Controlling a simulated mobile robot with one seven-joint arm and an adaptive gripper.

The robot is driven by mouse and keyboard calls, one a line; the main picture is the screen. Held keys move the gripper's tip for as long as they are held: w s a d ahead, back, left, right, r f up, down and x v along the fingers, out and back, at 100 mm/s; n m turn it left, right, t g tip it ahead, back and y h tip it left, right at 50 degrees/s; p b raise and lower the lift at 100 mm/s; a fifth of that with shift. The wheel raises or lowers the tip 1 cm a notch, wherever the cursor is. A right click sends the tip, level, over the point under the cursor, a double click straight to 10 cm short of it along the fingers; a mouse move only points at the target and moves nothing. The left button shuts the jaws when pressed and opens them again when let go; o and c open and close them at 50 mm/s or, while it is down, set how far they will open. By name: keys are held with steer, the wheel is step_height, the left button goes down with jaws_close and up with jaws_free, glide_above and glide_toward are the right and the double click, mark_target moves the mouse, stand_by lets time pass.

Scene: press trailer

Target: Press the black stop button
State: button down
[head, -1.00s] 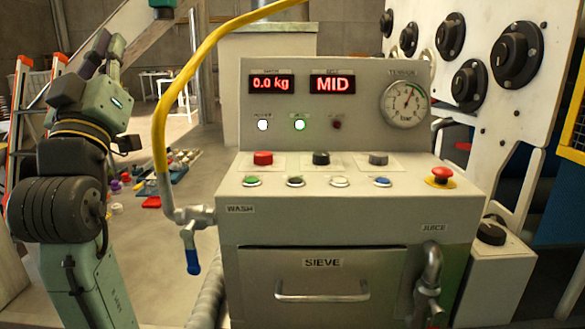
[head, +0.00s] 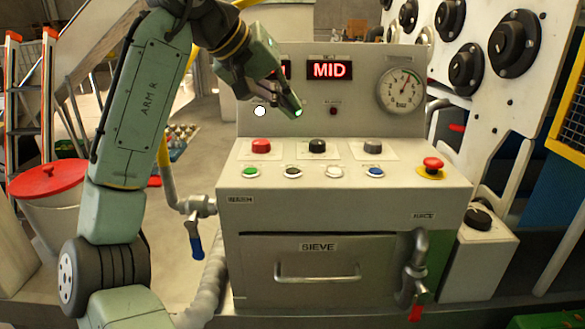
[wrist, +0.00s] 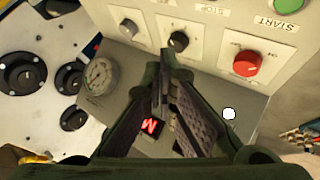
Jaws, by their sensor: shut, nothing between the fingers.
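The small round black button (head: 292,172) sits in the front row of the sloped panel (head: 410,180), between a green and a white button. Its own cap does not show in the wrist view, where a STOP label (wrist: 209,8) is at the top edge. My gripper (head: 297,111) is shut and empty, pointing down in front of the upright display face, above and behind the button and touching nothing that I can see. It also shows in the wrist view (wrist: 165,62).
Behind the button row stand a red knob (head: 261,146), a black knob (head: 317,146) and a grey knob (head: 372,146). A red emergency mushroom (head: 433,163) is at the right, a gauge (head: 401,91) above. A wash pipe (head: 168,185) is left.

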steer(key=shift+f, duration=0.15)
steer(key=b, duration=0.7)
glide_above(289, 169)
step_height(289, 169, down, 8)
steer(key=shift+r, duration=0.15)
steer(key=shift+f, duration=0.4)
stand_by(0.6)
steer(key=shift+f+b, duration=0.3)
steer(key=shift+f, duration=0.1)
steer(key=shift+f, duration=0.4)
stand_by(0.4)
steer(key=shift+r, duration=0.1)
steer(key=shift+r+p, duration=0.7)
steer(key=shift+r, duration=0.05)
